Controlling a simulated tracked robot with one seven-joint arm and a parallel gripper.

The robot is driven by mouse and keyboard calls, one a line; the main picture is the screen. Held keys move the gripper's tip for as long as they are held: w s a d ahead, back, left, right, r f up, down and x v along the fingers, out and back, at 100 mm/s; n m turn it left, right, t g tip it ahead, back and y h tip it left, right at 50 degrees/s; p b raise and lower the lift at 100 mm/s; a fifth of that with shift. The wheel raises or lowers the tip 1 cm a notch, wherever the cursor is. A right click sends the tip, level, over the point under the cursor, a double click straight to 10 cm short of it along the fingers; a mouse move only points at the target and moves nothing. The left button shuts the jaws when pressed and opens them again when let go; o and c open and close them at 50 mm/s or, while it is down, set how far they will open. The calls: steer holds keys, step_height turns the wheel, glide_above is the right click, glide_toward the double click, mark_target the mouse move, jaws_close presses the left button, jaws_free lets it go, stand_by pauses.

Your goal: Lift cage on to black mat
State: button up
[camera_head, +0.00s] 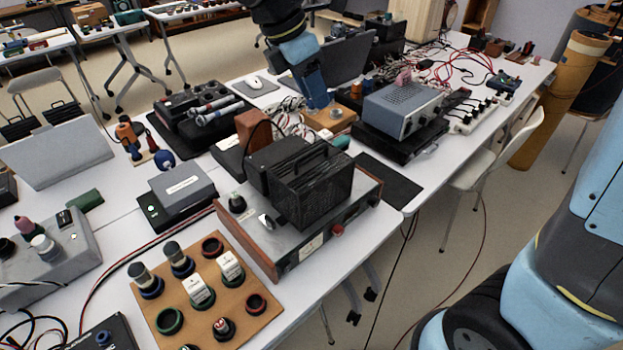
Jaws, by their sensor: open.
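The cage (312,186) is a black mesh box with a top handle. It stands upright on a silver amplifier-like unit with wooden side panels (262,222). The black mat (392,184) lies flat and bare on the white table, right of the cage and near the table edge. My gripper (317,103) hangs down from the top of the view, beyond and above the cage, apart from it. It is open and I see nothing held in it. Its fingers are seen nearly edge-on.
A blue-grey instrument on a black box (402,108) stands just behind the mat. A wooden board with knobs and jacks (205,292) is in front of the cage. Cables clutter the table behind. A white chair (497,150) stands right of the table.

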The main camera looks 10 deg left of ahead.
steer(key=s+a+f+n, duration=0.1)
steer(key=a+f+n, duration=0.15)
steer(key=a, duration=0.25)
steer(key=n, duration=0.1)
glide_toward(310, 148)
steer(key=shift+h, duration=0.4)
steer(key=s+d+f, duration=0.4)
steer(key=shift+s+f, duration=0.15)
steer(key=shift+f, duration=0.2)
jaws_close()
stand_by(0.8)
